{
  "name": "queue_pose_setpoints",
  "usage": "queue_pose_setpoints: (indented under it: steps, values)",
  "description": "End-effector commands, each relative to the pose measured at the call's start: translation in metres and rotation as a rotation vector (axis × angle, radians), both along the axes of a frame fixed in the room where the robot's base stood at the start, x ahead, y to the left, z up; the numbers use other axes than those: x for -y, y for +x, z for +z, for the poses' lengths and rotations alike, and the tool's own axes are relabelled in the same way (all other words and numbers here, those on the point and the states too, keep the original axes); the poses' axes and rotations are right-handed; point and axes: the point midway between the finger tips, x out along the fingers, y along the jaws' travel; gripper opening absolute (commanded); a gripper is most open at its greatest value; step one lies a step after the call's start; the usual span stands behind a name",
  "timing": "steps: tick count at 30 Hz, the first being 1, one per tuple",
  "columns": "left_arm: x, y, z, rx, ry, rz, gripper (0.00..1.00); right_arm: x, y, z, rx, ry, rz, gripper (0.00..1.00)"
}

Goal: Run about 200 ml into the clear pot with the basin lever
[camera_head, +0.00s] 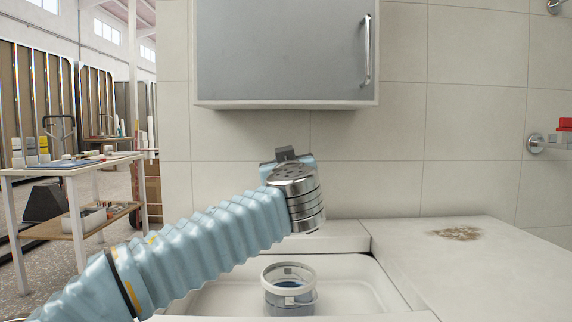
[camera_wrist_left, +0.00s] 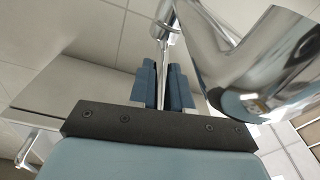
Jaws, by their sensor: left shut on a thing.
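The clear pot (camera_head: 289,302) stands upright in the white basin (camera_head: 350,285), with a pale rim and a bluish patch inside. I cannot tell its level. My left gripper (camera_head: 287,157) is above and behind the pot, mostly hidden by its own wrist in the head view. In the left wrist view my left gripper (camera_wrist_left: 165,82) is shut on the thin chrome basin lever (camera_wrist_left: 163,42), which runs between its blue fingers. The chrome tap body (camera_wrist_left: 265,65) fills the right of that view. My wrist hides the tap in the head view. My right gripper is not in view.
A grey wall cabinet (camera_head: 285,50) with a chrome handle (camera_head: 367,50) hangs above. The white counter (camera_head: 480,265) at right has a brown stain (camera_head: 457,233) and is otherwise clear. A workbench (camera_head: 75,170) stands at the left. A wall fixture (camera_head: 536,144) is at far right.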

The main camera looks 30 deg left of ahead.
Motion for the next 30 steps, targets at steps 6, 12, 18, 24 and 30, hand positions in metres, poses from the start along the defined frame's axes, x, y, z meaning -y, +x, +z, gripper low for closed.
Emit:
queue_pose_setpoints:
  steps: [6, 12, 18, 24, 30]
  values:
    - [0.001, 0.0, 0.001, 0.002, 0.0, -0.003, 0.35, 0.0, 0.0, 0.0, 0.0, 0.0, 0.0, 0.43]
    - [0.0, 0.0, 0.001, 0.001, 0.001, -0.001, 0.43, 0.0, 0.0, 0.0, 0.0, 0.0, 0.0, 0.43]
    - [0.003, -0.003, -0.001, 0.0, 0.0, -0.001, 0.43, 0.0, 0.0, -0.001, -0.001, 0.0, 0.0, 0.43]
    - [0.022, -0.031, -0.005, 0.003, 0.001, -0.004, 0.43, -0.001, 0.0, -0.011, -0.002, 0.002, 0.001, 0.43]
    - [0.049, -0.073, -0.008, 0.003, 0.001, -0.004, 0.43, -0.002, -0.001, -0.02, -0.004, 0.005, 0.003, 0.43]
